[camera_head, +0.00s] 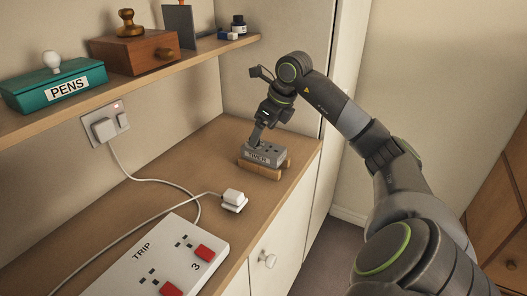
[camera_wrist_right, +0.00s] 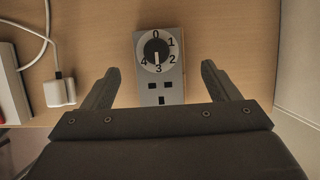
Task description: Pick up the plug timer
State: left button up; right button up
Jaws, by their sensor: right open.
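The plug timer (camera_head: 264,154) is a grey box marked TIMER, resting on a small wooden stand (camera_head: 262,171) near the far end of the desk top. In the right wrist view the timer (camera_wrist_right: 172,76) shows a round dial numbered 0 to 4, with socket slots below it. My right gripper (camera_head: 258,137) is pointed down just over the timer. In the wrist view the right gripper (camera_wrist_right: 160,68) is open, with one finger on each side of the timer and a gap to both. My left gripper is not in view.
A white power strip (camera_head: 150,262) with red switches lies at the front left, and a white plug (camera_head: 233,198) with its cable lies nearer than the timer. A shelf (camera_head: 190,62) with a teal PENS box (camera_head: 55,85) and a wooden box (camera_head: 135,52) runs along the wall above.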

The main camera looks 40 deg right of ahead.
aim_at(259, 145)
jog(key=shift+p+x, duration=0.7)
jog(key=shift+x, duration=2.05)
jog(key=shift+s+a, duration=0.1)
jog(key=shift+s, duration=0.05)
jog(key=shift+c, duration=0.4)
jog(key=c, duration=1.1)
